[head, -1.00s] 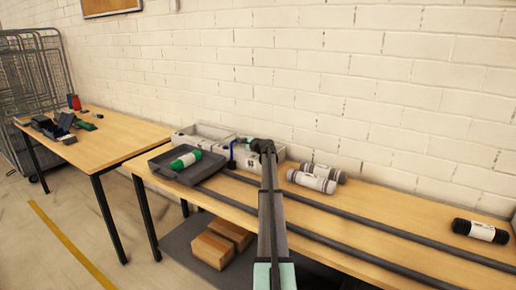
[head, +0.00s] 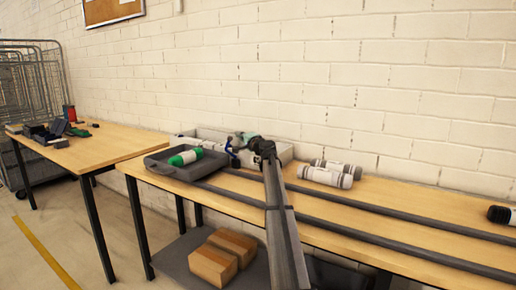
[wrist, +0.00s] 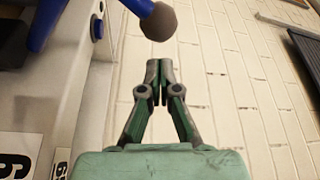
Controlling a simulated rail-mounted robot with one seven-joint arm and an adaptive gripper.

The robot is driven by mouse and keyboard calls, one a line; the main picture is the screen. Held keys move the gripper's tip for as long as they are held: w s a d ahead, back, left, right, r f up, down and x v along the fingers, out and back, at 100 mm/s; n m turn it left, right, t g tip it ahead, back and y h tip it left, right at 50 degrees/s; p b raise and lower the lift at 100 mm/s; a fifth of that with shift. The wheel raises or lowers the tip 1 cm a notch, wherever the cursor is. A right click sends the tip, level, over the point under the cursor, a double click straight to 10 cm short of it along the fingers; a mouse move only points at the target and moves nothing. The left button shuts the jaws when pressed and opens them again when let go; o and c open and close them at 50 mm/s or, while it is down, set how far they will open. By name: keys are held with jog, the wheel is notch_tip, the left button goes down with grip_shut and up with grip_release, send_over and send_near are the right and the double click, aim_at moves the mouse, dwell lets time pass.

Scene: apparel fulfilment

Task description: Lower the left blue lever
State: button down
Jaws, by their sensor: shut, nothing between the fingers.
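A blue lever (wrist: 142,8) with a dark round knob enters at the top of the wrist view, beside a light grey housing (wrist: 65,75). My gripper (wrist: 160,68) is shut and empty. In that picture its fingertips are just below the knob, apparently apart from it, with the white wall behind.
A grey tray (head: 153,169) holding a green-and-white bottle (head: 186,157) lies left of the lever. Two dark rails (head: 405,241) run along the bench (head: 440,212). The brick wall (head: 330,80) is close behind.

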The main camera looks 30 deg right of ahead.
aim_at(231, 140)
jog(key=shift+n+t, duration=0.3)
jog(key=shift+n, duration=0.6)
jog(key=a+b, duration=0.1)
jog(key=b, duration=0.1)
jog(key=s+a+f+b, duration=0.1)
jog(key=a+b, duration=0.1)
jog(key=s+a+b, duration=0.1)
jog(key=a, duration=0.1)
jog(key=shift+s+a+f+b, duration=0.1)
jog(key=shift+s+f+b, duration=0.05)
jog(key=shift+b, duration=0.25)
jog(key=shift+s+a+f+b, duration=0.35)
jog(key=shift+a+f, duration=0.15)
jog(key=shift+a, duration=0.15)
jog(key=shift+s+a+f+b, duration=0.25)
jog(key=shift+a+f+b, duration=0.15)
jog(key=shift+a, duration=0.25)
jog(key=shift+f, duration=0.1)
